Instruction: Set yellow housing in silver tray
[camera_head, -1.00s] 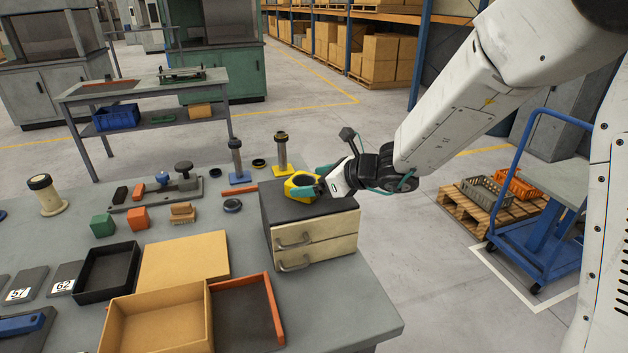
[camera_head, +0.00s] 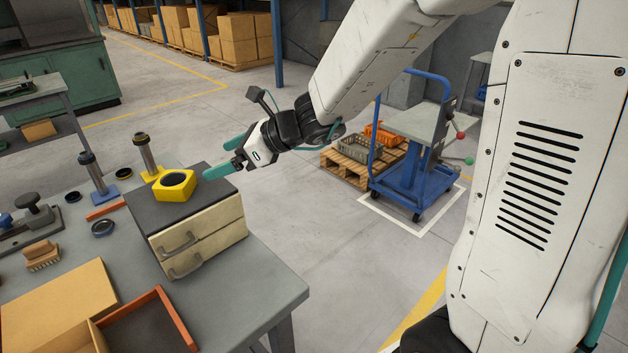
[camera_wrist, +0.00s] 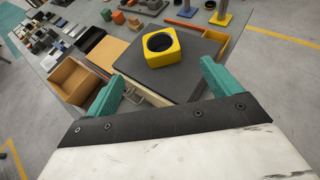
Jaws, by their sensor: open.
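The yellow housing (camera_head: 175,186), a block with a round dark opening, sits on the dark top of a small drawer cabinet. It also shows in the wrist view (camera_wrist: 162,46), beyond my fingers. My gripper (camera_head: 222,158) is open and empty, with teal fingers, to the right of the housing and apart from it. In the wrist view the two fingers (camera_wrist: 161,83) stand wide apart with nothing between them but the cabinet top. I cannot make out a silver tray for certain in these views.
The drawer cabinet (camera_head: 195,238) stands near the right edge of the grey table (camera_head: 262,290). Beside it are a yellow-based post (camera_head: 149,155), a blue-based post (camera_head: 98,178), a cardboard box (camera_head: 60,305) and an orange-edged tray (camera_head: 175,310). A blue cart (camera_head: 410,170) stands on the floor.

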